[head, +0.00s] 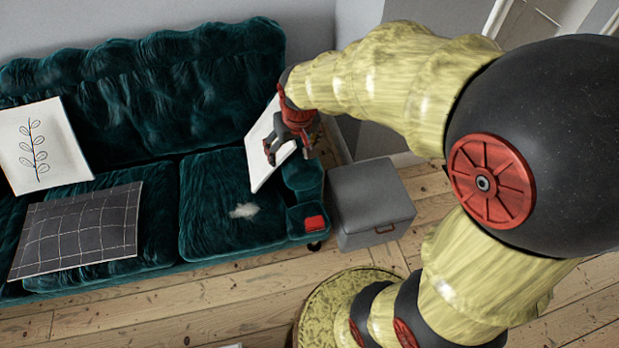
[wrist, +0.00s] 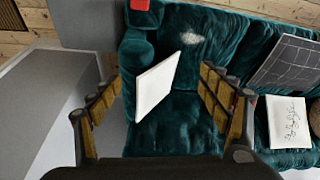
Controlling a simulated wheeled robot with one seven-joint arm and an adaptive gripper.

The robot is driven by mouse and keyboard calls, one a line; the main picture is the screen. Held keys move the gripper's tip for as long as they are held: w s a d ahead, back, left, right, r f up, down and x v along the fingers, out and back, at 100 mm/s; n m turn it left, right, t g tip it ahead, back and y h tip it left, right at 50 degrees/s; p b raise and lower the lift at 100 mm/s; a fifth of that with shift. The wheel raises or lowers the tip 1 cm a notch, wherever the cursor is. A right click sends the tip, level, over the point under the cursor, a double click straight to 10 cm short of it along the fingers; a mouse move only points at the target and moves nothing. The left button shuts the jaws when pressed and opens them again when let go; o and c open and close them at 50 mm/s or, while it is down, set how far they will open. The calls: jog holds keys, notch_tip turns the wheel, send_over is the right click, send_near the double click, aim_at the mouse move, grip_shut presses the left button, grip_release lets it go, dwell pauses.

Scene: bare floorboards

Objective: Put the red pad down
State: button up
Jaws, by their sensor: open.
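The red pad (head: 314,223) lies on the front end of the green sofa's right armrest (head: 303,180) in the head view. It also shows at the top edge of the wrist view (wrist: 139,5), partly cut off. My gripper (head: 291,150) is above the right end of the sofa, behind the pad and apart from it. In the wrist view the two fingers (wrist: 160,95) stand wide apart with nothing held between them. A white cushion (wrist: 157,84) shows in the gap, below the gripper on the sofa.
A grey box stool (head: 370,203) stands right of the armrest. A white patterned cushion (head: 42,146) and a dark checked cushion (head: 80,230) lie at the sofa's left. A pale fluffy patch (head: 243,211) is on the right seat. Floorboards in front are mostly clear.

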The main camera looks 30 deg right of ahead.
jog(key=s+a+r+t, duration=0.1)
jog(key=s+a+r, duration=0.1)
jog(key=s+r, duration=0.4)
jog(key=s+a+r+n+t, duration=0.1)
jog(key=s+a+r, duration=0.2)
jog(key=s+r, duration=0.3)
jog(key=s, duration=0.5)
jog(key=shift+s, duration=0.4)
jog(key=shift+o, duration=0.5)
